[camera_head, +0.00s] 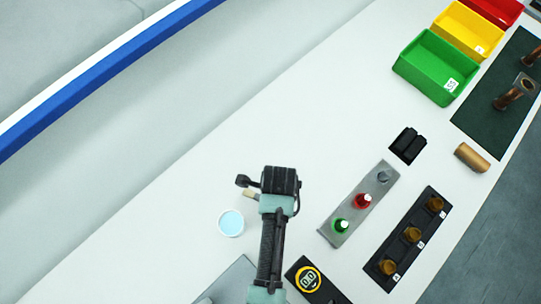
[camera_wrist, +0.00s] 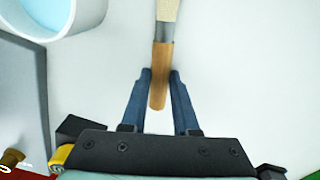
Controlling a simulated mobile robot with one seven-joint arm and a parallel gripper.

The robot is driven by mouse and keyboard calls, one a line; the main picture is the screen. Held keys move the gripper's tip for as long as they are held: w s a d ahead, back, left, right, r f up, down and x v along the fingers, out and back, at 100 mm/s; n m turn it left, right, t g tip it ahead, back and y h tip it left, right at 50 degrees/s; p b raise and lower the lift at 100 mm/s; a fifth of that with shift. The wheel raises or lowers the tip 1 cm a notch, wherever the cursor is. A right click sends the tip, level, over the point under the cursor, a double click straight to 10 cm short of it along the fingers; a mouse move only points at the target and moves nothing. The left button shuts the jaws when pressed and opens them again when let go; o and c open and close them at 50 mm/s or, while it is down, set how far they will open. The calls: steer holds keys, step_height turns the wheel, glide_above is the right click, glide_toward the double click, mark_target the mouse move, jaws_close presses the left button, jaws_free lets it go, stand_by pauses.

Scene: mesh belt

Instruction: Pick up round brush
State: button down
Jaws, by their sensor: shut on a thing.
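The round brush (camera_wrist: 162,58) has a wooden handle, a grey metal ferrule and pale bristles, which run off the top of the wrist view. My gripper (camera_wrist: 160,77) has its two blue fingers shut on the wooden handle, one on each side. In the head view, a small pale part of the brush (camera_head: 250,195) shows beside the dark end of my arm. The rest of it is hidden there. I cannot tell whether the brush touches the white table.
A white cup of light-blue liquid (camera_head: 230,222) stands close by, left of my arm. A grey panel with red and green buttons (camera_head: 353,213) and a black strip with brown knobs (camera_head: 412,235) lie right. Green (camera_head: 436,68) and yellow (camera_head: 468,32) bins stand at upper right.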

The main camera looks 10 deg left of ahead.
steer(key=shift+r, duration=0.15)
step_height(320, 180, up, 10)
steer(key=b, duration=0.1)
stand_by(0.6)
